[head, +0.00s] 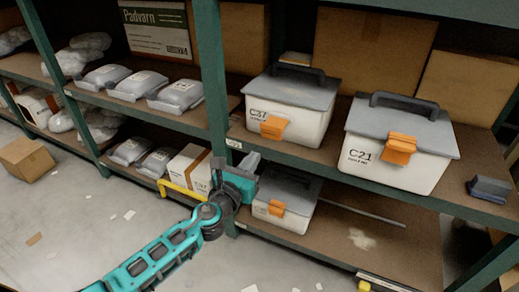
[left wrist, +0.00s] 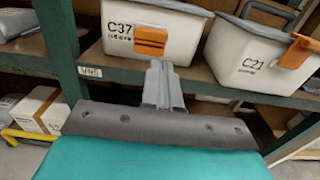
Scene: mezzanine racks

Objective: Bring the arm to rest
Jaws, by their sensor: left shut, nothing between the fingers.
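My left arm (head: 165,253) is teal and reaches in from the lower left in the head view. Its gripper (head: 250,162) is shut and empty, in front of the rack post near the middle shelf edge. In the left wrist view the grey fingers (left wrist: 163,82) are together, just below the C37 box (left wrist: 152,38). Nothing is between them. My right gripper does not show.
The boxes C37 (head: 291,104) and C21 (head: 397,146) stand on the middle shelf (head: 330,157). A third lidded box (head: 289,202) sits on the lower shelf, partly behind my gripper. A yellow rail (head: 180,190) is close to the arm. A cardboard box (head: 26,160) lies on the floor at left.

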